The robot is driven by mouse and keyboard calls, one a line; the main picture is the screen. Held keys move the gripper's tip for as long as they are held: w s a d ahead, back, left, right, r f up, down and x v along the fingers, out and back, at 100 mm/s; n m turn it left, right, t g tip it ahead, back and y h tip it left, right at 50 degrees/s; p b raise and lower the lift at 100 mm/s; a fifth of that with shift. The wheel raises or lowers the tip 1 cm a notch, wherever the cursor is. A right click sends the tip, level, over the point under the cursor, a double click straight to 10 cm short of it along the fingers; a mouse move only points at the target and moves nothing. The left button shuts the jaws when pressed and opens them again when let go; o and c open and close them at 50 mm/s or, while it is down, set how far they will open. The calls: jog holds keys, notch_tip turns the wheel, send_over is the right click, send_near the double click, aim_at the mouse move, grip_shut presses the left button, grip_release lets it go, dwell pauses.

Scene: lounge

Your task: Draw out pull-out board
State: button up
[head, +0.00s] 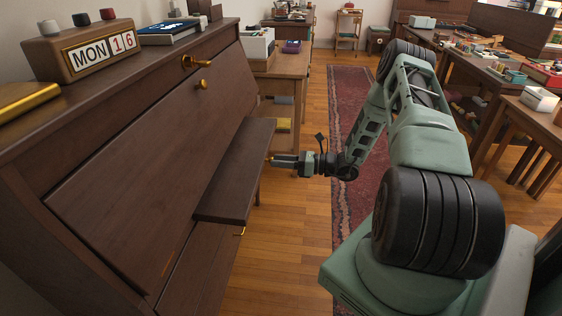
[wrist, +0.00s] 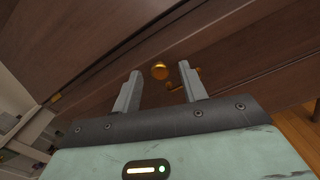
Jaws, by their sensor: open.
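The pull-out board (head: 237,172) is a dark brown wooden slab that juts out from the front of the dark wooden writing cabinet (head: 150,165), below its sloping front. My gripper (head: 278,160) is at the board's outer edge, to its right in the head view. In the wrist view, my gripper (wrist: 158,80) is open, with its two grey fingers either side of a round brass knob (wrist: 159,70). The knob is in line with the gap at the fingertips. I cannot tell whether a finger touches it.
A brass handle or key (wrist: 184,79) shows close to the right finger. A calendar block (head: 92,50) and a book (head: 172,30) are on the cabinet top. A wooden table (head: 283,65) stands beyond. A red rug (head: 350,100) lies on open floor behind my arm.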

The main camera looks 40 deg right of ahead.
jog(key=b+v, duration=0.1)
jog(key=v, duration=1.6)
jog(key=shift+s, duration=0.2)
jog(key=shift+d, duration=0.15)
jog(key=w+a+r+n+g+y+p, duration=0.1)
jog(key=w+a+r+n+g+y, duration=0.15)
jog(key=a+r+n+g, duration=0.4)
jog(key=w+a+r+n+g+y+p, duration=0.1)
jog(key=w+a+r+n+g+p, duration=0.2)
jog(key=a, duration=0.7)
jog(key=s+a+r+n+g+h+p, duration=0.1)
jog(key=a+r+n+g+h, duration=0.2)
jog(key=a, duration=0.4)
jog(key=a+r+n+g, duration=0.4)
jog(key=a+n, duration=0.2)
jog(key=a, duration=0.1)
jog(key=s+a+r+n+t+h+p, duration=0.1)
jog(key=s+a+r+n+h+p, duration=0.2)
jog(key=s+a+n, duration=0.6)
jog(key=s+a+r+n+t+h+p, duration=0.1)
jog(key=s+a+r+n+h+p, duration=0.2)
jog(key=s+a+r+n+h, duration=0.5)
jog(key=s+r+n, duration=0.1)
jog(key=n, duration=0.3)
jog(key=shift+s+a+r, duration=0.4)
